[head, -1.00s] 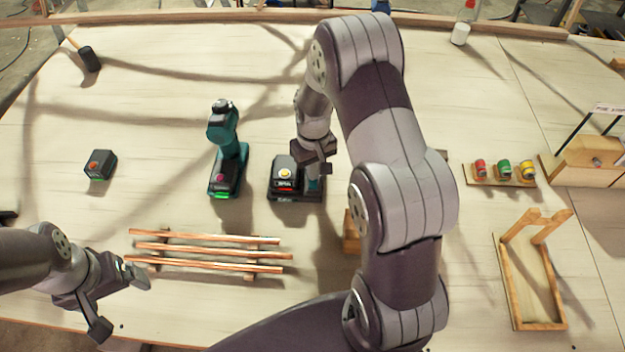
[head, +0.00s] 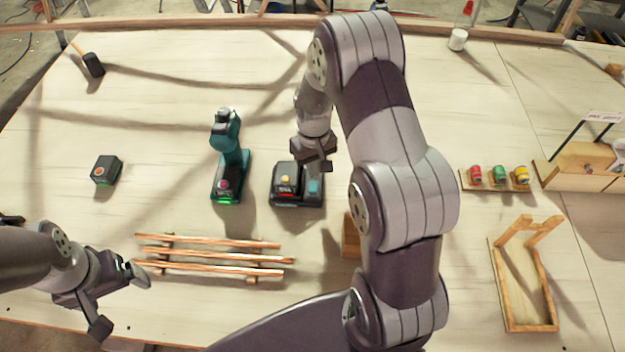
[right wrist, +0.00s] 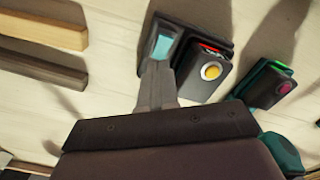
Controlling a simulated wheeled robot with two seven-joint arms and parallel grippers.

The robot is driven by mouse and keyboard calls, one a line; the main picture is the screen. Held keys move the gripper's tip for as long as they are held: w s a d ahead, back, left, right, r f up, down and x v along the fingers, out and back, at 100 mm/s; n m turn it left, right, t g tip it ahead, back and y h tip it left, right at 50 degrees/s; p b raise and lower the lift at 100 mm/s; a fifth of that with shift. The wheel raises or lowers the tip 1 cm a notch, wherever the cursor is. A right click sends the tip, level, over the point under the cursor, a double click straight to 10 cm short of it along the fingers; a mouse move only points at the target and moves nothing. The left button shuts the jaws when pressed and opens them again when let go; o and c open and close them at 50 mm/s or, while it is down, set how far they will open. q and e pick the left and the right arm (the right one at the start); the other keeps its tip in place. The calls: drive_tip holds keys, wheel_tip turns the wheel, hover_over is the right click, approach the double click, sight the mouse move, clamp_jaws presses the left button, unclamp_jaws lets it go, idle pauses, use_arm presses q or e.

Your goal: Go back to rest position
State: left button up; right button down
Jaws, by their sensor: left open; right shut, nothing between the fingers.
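My left gripper (head: 120,298) is open and empty at the lower left, left of several copper-coloured laths (head: 214,258) lying on two wooden supports. My right gripper (head: 317,166) is shut and empty, close to the dark charger base (head: 298,200). In the right wrist view its closed fingers (right wrist: 156,84) end near the teal patch on that base (right wrist: 163,44). I cannot tell whether they touch it. A battery with a yellow button (head: 285,176) sits on the base and also shows in the right wrist view (right wrist: 207,71).
A teal drill (head: 229,160) stands left of the charger, with a loose battery (head: 106,170) farther left. A mallet (head: 93,65) lies at the far left. Coloured cans (head: 499,174) and a wooden frame (head: 495,284) stand at right. My right arm hides part of the table's middle.

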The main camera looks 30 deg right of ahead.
use_arm(q)
wheel_tip(320, 180, up, 2)
drive_tip(key=shift+r+p, duration=0.25)
drive_tip(key=shift+p, duration=0.6)
use_arm(e)
wheel_tip(320, 180, up, 3)
drive_tip(key=shift+f, duration=0.1)
use_arm(q)
drive_tip(key=shift+f+b, duration=0.8)
use_arm(e)
drive_tip(key=s+a+r, duration=0.4)
drive_tip(key=s, duration=0.3)
drive_tip(key=s+a+r+t, duration=0.1)
drive_tip(key=s+a+r, duration=0.3)
drive_tip(key=s, duration=0.2)
drive_tip(key=shift+s+r, duration=0.3)
drive_tip(key=shift+s, duration=0.1)
use_arm(q)
drive_tip(key=shift+w, duration=0.1)
use_arm(e)
drive_tip(key=shift+w, duration=0.15)
